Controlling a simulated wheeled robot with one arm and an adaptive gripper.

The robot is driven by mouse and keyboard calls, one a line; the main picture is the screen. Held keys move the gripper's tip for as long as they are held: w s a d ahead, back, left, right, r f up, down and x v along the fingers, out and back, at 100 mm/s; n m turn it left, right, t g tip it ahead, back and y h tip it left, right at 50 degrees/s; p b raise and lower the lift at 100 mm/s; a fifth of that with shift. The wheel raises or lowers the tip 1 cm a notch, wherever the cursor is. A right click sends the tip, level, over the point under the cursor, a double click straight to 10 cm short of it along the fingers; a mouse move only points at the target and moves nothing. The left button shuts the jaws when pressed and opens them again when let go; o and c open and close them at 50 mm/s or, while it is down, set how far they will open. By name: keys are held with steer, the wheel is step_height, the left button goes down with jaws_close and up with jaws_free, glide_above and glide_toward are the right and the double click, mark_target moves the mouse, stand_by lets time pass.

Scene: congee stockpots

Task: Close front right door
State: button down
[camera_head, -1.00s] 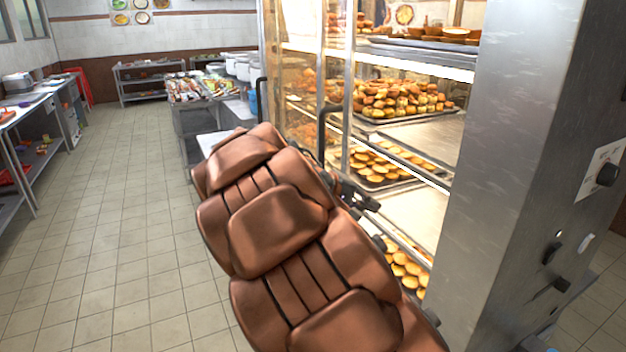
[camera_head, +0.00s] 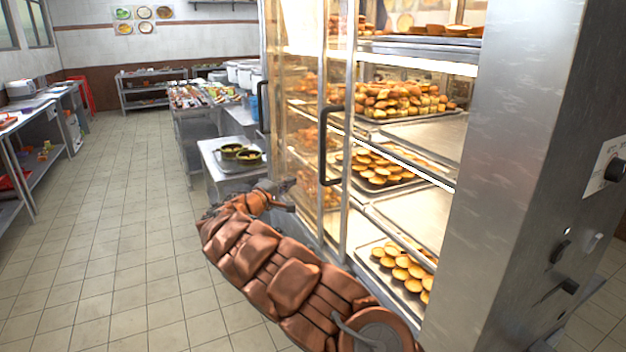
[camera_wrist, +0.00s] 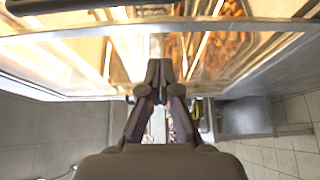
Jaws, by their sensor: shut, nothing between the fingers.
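A lit metal food cabinet (camera_head: 520,160) with glass doors fills the right half of the head view. A glass door panel (camera_head: 311,75) with a long black upright handle (camera_head: 326,146) stands in front of its middle. To the right of this panel the shelves look uncovered. My gripper (camera_head: 288,194) is shut and empty, low in front of the glass and left of the handle, seemingly apart from it. In the wrist view my fingers (camera_wrist: 160,78) meet, pointing toward the bright glass and a metal frame edge (camera_wrist: 200,27). Contact with the glass cannot be told.
Trays of buns and pastries (camera_head: 400,100) sit on the cabinet shelves. A second black handle (camera_head: 263,106) is farther left. Tiled floor (camera_head: 120,220) to the left is clear.

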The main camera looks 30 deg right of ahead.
steer(key=d+p, duration=0.3)
steer(key=d, duration=0.6)
steer(key=shift+w, duration=0.3)
stand_by(0.8)
steer(key=shift+d+f, duration=0.15)
steer(key=shift+d, duration=0.1)
